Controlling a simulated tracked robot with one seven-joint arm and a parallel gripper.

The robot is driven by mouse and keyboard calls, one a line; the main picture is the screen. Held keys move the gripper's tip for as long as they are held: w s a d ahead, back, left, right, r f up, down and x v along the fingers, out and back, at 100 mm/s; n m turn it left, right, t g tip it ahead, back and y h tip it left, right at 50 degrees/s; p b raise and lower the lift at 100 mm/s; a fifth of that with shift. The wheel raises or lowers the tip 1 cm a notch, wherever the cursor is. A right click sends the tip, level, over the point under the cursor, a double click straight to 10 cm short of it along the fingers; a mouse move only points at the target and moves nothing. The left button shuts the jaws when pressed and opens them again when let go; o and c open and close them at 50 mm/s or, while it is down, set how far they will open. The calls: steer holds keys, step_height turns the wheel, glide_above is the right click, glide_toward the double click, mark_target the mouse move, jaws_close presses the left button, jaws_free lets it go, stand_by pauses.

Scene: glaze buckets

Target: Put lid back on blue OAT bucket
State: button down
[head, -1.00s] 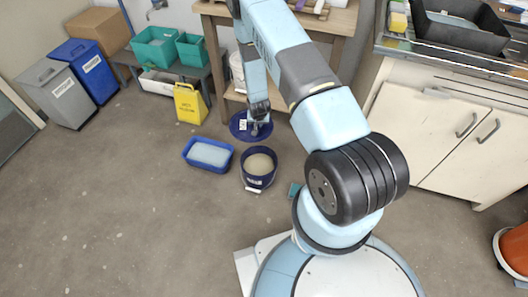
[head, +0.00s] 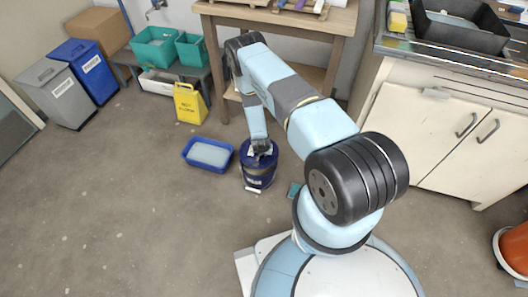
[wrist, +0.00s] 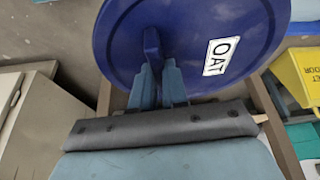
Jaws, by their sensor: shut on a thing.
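The blue bucket (head: 257,178) stands on the floor in the head view, with its handle grip at its front. The round blue lid (head: 271,153) is at the bucket's top and covers the opening in this view. In the wrist view the lid (wrist: 125,45) carries a white OAT label (wrist: 221,55) and a raised blue grip. My gripper (wrist: 158,85) is shut on that grip; it also shows over the bucket in the head view (head: 260,150). I cannot tell whether the lid is seated on the rim or just above it.
A blue tub (head: 208,154) with pale contents stands left of the bucket. A yellow floor sign (head: 189,103) stands behind it. A small teal thing (head: 294,189) lies right of the bucket near my base. The wooden table (head: 290,22) is behind.

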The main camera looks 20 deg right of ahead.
steer(key=shift+f, duration=2.5)
steer(key=shift+s+f, duration=0.1)
steer(key=shift+f, duration=0.65)
stand_by(1.3)
steer(key=c, duration=0.6)
jaws_free()
steer(key=shift+r, duration=0.1)
steer(key=shift+r, duration=3.35)
jaws_close()
